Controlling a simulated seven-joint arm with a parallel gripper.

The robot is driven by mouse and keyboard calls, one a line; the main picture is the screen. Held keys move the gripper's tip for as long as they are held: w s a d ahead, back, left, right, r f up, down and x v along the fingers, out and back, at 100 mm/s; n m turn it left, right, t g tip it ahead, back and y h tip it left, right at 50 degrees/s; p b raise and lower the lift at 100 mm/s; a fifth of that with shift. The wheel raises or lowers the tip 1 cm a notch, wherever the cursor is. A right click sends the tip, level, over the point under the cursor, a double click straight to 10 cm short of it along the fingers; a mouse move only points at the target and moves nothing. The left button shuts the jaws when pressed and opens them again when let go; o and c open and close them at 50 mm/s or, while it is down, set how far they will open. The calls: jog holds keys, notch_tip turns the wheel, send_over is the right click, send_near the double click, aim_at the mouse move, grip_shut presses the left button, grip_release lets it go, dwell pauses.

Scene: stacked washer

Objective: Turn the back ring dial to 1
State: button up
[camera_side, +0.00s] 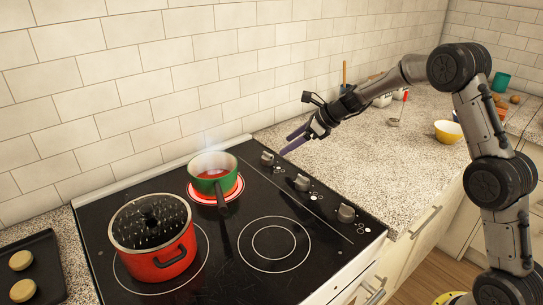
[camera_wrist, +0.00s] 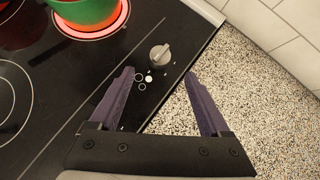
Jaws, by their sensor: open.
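The back ring dial (camera_side: 267,158) is a small grey knob at the far end of the row on the stove's right side. In the wrist view this knob (camera_wrist: 160,54) sits just beyond my fingertips, between their lines, and its pointer setting is too small to read. Small ring marks (camera_wrist: 145,79), one filled white, lie beside it. My gripper (camera_side: 286,145) is open and empty, with purple fingers pointing at the dial from above and to the right. In the wrist view my open gripper (camera_wrist: 159,75) is apart from the knob.
A green pot (camera_side: 213,172) stands on a glowing red ring and steams. A red pot (camera_side: 157,238) is at the front left. Two other dials (camera_side: 302,182) (camera_side: 346,212) are nearer the front. Speckled counter (camera_side: 360,160) lies right of the stove; the tiled wall (camera_side: 130,90) is behind.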

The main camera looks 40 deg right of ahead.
aim_at(271, 156)
jog(key=x, duration=0.8)
jog(key=shift+w+a+f, duration=0.15)
jog(key=shift+w+f, duration=0.05)
jog(key=shift+c, duration=0.3)
grip_shut()
